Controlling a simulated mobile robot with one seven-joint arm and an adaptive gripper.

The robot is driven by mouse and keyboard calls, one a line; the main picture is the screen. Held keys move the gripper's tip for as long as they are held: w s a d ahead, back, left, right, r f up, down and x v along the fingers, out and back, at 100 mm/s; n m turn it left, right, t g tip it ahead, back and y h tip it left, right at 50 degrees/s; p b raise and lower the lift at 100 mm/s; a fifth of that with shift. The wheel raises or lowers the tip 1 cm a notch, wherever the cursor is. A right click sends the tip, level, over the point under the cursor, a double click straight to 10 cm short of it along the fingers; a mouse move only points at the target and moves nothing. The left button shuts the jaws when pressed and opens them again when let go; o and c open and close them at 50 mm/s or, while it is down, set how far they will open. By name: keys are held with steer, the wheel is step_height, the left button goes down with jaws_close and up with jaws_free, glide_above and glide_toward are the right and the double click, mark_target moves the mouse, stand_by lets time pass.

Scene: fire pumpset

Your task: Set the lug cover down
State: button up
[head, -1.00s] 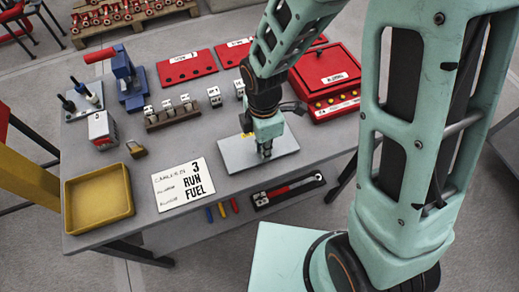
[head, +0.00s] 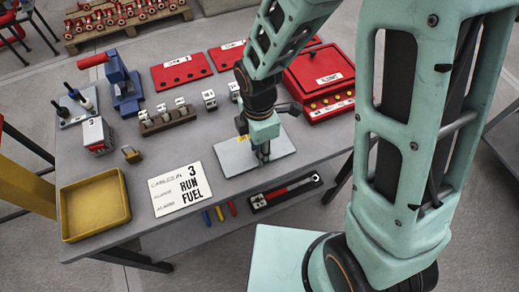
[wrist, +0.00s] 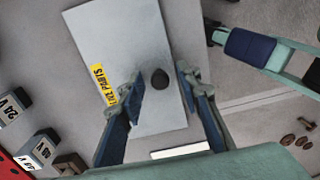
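A small dark round piece, which looks like the lug cover (wrist: 159,78), is on the pale grey plate (wrist: 128,40) in the wrist view. My gripper (wrist: 161,88) is open, with one finger on each side of the dark piece and a visible gap to both. The plate also shows in the head view (head: 282,141), lying on the grey table, with my gripper (head: 263,156) pointing down close over it. The dark piece is hidden by the gripper in the head view. A yellow label (wrist: 104,85) is on the plate's edge.
Around the plate are a red box (head: 319,73), a torque tool in a black tray (head: 284,191), a white sign card (head: 182,188) and a brown rack (head: 168,120). A yellow tray (head: 95,204) stands at the front left. Bare tabletop lies left of the plate.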

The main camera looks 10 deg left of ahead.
step_height(320, 180, up, 12)
steer(key=p, duration=0.1)
steer(key=shift+f, duration=0.15)
steer(key=shift+w, duration=0.1)
